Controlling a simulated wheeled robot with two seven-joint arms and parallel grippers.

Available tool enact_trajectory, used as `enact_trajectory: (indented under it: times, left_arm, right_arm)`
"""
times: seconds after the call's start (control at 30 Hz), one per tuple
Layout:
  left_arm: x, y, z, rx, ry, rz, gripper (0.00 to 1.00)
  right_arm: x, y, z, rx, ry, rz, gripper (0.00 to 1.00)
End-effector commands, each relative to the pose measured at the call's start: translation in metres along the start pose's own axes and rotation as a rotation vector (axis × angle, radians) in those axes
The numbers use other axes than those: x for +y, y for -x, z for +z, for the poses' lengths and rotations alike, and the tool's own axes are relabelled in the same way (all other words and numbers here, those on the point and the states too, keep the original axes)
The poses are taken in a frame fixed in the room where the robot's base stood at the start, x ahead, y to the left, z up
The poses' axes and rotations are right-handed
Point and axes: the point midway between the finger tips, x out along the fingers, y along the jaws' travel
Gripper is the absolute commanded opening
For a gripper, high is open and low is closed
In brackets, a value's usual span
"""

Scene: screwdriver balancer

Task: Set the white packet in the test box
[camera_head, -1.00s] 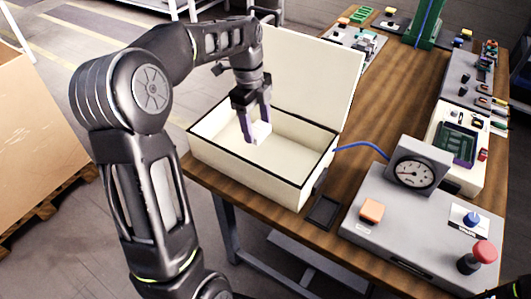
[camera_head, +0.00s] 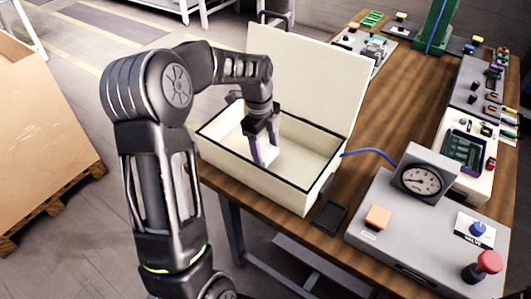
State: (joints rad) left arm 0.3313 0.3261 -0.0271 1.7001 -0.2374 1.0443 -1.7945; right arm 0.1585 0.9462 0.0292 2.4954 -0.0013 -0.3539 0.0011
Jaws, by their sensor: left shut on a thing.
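The test box (camera_head: 255,180) is a cream, dark-rimmed box with its lid (camera_head: 307,80) standing open at the back. It sits at the near left of the wooden table. My left gripper (camera_head: 264,156) points down inside the box and is shut on the small white packet (camera_head: 270,157). The fingers partly hide the packet. The packet is low in the box, near the middle; I cannot tell whether it touches the floor. My right gripper is not in view.
A grey panel with a gauge (camera_head: 420,180), an orange button (camera_head: 377,217) and a red knob (camera_head: 488,262) stands right of the box. A blue hose (camera_head: 370,153) runs between them. A dark pad (camera_head: 329,216) lies in front. Several parts trays line the table's right side.

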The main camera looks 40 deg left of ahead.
Motion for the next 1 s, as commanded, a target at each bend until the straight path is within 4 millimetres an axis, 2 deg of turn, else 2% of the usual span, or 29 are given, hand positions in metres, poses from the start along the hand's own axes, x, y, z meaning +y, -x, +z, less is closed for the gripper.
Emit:
enact_trajectory:
  times: [0.1,0.2,0.57,0.6,0.83,1.0]
  left_arm:
    - [0.0,-0.017,0.002,0.001,0.0,0.003,0.21]
    - [0.0,-0.024,0.003,0.0,0.0,0.001,0.21]
    - [0.0,-0.029,0.004,0.0,0.001,0.0,0.21]
    - [0.0,-0.028,0.004,0.0,0.001,0.0,0.63]
    - [0.0,-0.028,0.004,0.0,0.001,0.0,0.81]
    - [0.0,-0.028,0.004,0.0,0.001,0.0,0.83]
  right_arm:
    - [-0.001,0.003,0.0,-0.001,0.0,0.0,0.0]
    - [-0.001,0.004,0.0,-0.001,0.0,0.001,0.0]
    - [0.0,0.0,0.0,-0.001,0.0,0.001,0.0]
    - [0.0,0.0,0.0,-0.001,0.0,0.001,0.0]
    - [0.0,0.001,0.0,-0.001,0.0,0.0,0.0]
    - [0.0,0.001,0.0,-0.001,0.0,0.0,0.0]
